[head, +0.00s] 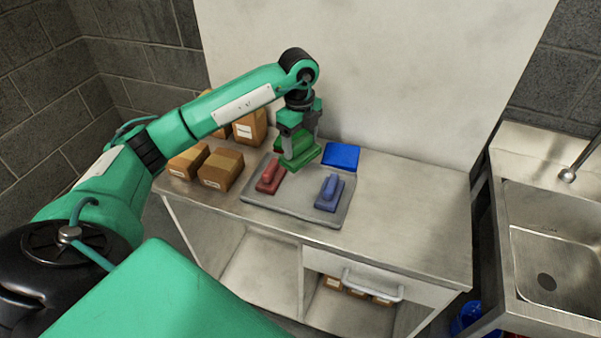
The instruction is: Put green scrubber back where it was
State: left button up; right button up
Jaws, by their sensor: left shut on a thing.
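My left gripper (300,138) points down and is shut on the green scrubber (301,158), holding it over the back part of the grey tray (298,212). Whether the scrubber's underside touches anything is hard to tell. A red scrubber (270,178) rests on the tray's left side and a blue scrubber (329,194) on its right side. A further green patch shows behind the gripper fingers, partly hidden; I cannot tell whether it is a separate pad. My right gripper is not in view.
A flat blue pad (342,157) lies on the counter (408,210) behind the tray. Several cardboard boxes (221,168) stand left of the tray. A pale panel (380,75) rises behind. The counter's right side is clear; a sink (553,240) stands beyond it.

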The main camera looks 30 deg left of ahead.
aim_at(300, 161)
pick_arm(q)
notch_tip(300, 161, down, 7)
jog(key=shift+f+p, duration=0.1)
jog(key=shift+p, duration=0.55)
notch_tip(300, 161, down, 5)
jog(key=shift+r+p, duration=0.1)
jog(key=shift+p, duration=0.4)
jog(key=o, duration=0.9)
